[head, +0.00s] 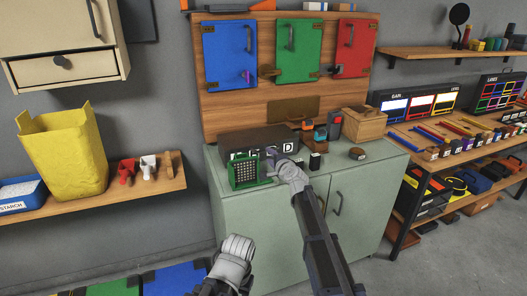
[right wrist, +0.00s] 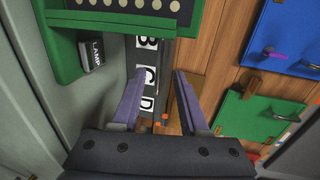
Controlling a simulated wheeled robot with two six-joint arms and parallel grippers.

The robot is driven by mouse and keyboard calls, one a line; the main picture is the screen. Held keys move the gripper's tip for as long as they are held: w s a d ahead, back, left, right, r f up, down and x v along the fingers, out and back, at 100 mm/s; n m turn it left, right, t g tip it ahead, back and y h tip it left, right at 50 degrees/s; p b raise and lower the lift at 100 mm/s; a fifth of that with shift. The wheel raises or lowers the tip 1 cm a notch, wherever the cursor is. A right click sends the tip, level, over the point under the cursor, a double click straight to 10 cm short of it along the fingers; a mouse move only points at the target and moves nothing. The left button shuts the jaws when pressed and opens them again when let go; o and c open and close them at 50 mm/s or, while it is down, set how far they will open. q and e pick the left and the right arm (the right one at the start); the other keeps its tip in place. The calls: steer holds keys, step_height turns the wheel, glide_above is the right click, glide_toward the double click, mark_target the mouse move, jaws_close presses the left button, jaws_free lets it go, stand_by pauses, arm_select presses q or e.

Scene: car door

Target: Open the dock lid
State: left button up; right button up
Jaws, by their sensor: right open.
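A long dark box (head: 260,139) with white letter tiles stands on the green cabinet top, and its letters (right wrist: 148,75) show in the right wrist view. Which part is the dock lid, I cannot tell for sure. A green box (head: 244,172) with a dotted panel stands at the cabinet's front left; it also shows at the top left of the right wrist view (right wrist: 60,40). My right gripper (head: 269,155) is at the dark box's front, right of the green box. In the right wrist view its fingers (right wrist: 160,71) are apart with nothing between them. Part of my left arm shows, but not its jaws.
Blue (head: 229,53), green (head: 299,50) and red (head: 357,48) doors hang on the wooden back panel. A wooden box (head: 363,125) and small blocks stand on the cabinet's right side.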

mark_target(264, 151)
steer(key=b+x, duration=0.1)
steer(key=x, duration=0.7)
steer(key=shift+b, duration=0.3)
steer(key=shift+s, duration=0.1)
jaws_close()
stand_by(1.0)
